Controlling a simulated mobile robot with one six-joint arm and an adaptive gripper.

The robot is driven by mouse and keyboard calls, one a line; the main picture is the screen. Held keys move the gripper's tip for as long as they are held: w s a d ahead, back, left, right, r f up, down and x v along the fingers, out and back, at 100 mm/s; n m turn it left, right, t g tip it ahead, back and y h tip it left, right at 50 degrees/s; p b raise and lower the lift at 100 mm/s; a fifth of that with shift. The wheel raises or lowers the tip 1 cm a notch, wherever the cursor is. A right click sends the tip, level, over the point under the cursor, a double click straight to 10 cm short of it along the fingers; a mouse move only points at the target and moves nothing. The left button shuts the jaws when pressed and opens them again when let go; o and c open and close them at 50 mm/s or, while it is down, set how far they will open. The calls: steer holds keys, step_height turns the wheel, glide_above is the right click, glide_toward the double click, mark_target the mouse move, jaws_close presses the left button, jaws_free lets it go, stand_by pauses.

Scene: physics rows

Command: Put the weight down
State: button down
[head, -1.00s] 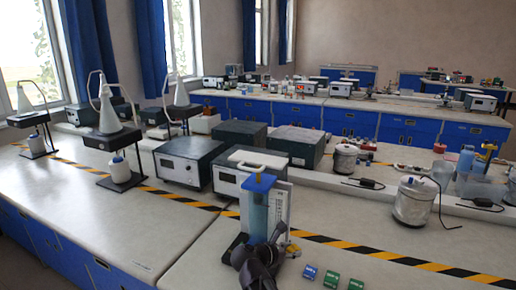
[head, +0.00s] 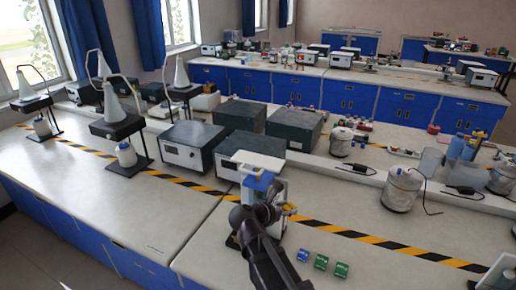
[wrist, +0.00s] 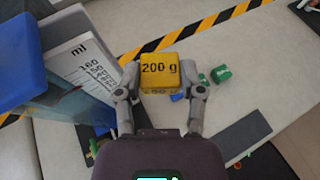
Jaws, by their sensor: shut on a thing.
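The weight (wrist: 160,72) is a yellow block marked "200 g". In the wrist view it sits between the two fingertips of my gripper (wrist: 160,90), which is shut on it. In the head view my gripper (head: 278,212) is beside the blue-and-clear apparatus, and only a small yellow part of the weight (head: 290,208) shows. The weight's underside is hidden, so I cannot tell its exact height above the bench.
Small blue (head: 303,255) and green blocks (head: 341,270) lie on the bench (head: 390,215). Grey boxes (head: 190,146) stand behind. Bench to the right is fairly clear.

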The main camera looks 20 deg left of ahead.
step_height(320, 180, up, 17)
steer(key=s+p, duration=0.1)
steer(key=p, duration=1.5)
steer(key=shift+s+a+r+n+t+y, duration=0.2)
steer(key=shift+s+a+n+t+y, duration=0.1)
steer(key=shift+s+n+y, duration=0.1)
steer(key=shift+w, duration=0.1)
steer(key=b, duration=0.1)
glide_above(255, 161)
steer(key=d, duration=0.1)
steer(key=shift+s+f, duration=0.35)
steer(key=shift+f, duration=0.35)
steer(key=shift+w+a, duration=0.3)
steer(key=shift+a, duration=0.1)
steer(key=shift+w+a+f+b, duration=0.15)
steer(key=shift+f+b, duration=0.15)
steer(key=shift+b, duration=0.15)
steer(key=shift+f+b, duration=1.55)
steer(key=shift+f, duration=0.1)
